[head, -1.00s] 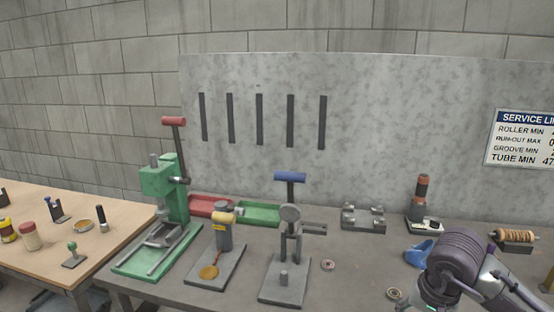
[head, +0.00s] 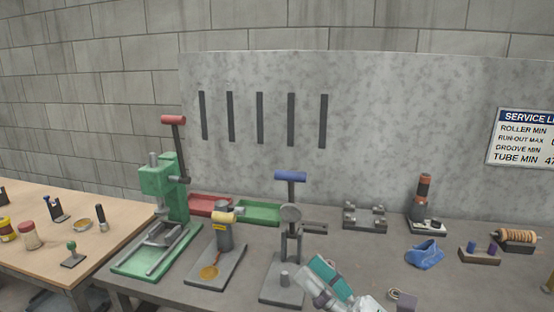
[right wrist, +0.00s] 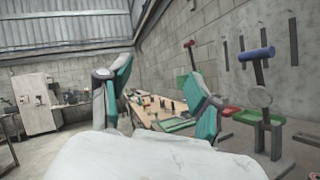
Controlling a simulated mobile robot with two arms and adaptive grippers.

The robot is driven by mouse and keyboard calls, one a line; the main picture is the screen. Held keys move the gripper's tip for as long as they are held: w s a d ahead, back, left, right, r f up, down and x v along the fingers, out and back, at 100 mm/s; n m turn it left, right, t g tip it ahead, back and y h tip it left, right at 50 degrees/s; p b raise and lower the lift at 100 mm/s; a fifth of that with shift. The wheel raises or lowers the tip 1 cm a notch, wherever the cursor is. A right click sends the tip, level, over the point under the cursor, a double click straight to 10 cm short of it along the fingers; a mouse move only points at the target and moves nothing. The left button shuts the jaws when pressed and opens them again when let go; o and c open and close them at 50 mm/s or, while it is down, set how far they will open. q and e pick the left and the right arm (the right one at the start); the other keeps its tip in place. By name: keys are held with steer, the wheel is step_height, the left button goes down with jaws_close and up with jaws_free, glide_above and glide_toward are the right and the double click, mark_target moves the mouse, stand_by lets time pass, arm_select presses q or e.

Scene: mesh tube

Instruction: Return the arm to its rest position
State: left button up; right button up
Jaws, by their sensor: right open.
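My right gripper (head: 326,274) shows at the bottom centre of the head view, its teal finger parts over the front of the grey bench (head: 380,262). It is close to the right of the blue-handled press (head: 291,235); I cannot tell whether they touch. In the right wrist view the two teal fingers of the gripper (right wrist: 157,80) stand wide apart with nothing between them. Most of the right arm is below the picture edge. My left gripper is not in view.
The green press (head: 160,190) and the yellow-handled tool (head: 224,233) stand left on the bench. A blue cloth (head: 425,254), a block with pegs (head: 480,254) and a roller (head: 517,238) lie right. A wooden table (head: 110,212) is at far left.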

steer(key=w+d+f+m+t+h, duration=0.2)
steer(key=d+f+m+h, duration=0.6)
steer(key=m, duration=0.5)
steer(key=w+d+f+m+t+h, duration=0.15)
steer(key=d+f+m+h, duration=0.35)
steer(key=m+h, duration=0.65)
steer(key=s+d+f+m+g, duration=0.4)
steer(key=s+f+m+g, duration=0.1)
steer(key=f+m, duration=0.35)
steer(key=s+a+f+m+g+y, duration=0.15)
steer(key=s+f+m+g, duration=0.45)
steer(key=s+f+g, duration=0.7)
steer(key=s+a+f+t, duration=0.1)
steer(key=s+f, duration=0.2)
steer(key=f, duration=0.9)
steer(key=s+f+t, duration=0.1)
steer(key=s+f, duration=0.2)
steer(key=f, duration=1)
steer(key=s+d+f+g, duration=0.1)
steer(key=s+d+f, duration=0.2)
steer(key=s+f, duration=1.3)
steer(key=shift+s+f+h, duration=0.3)
steer(key=shift+s+f, duration=0.1)
steer(key=shift+f, duration=0.45)
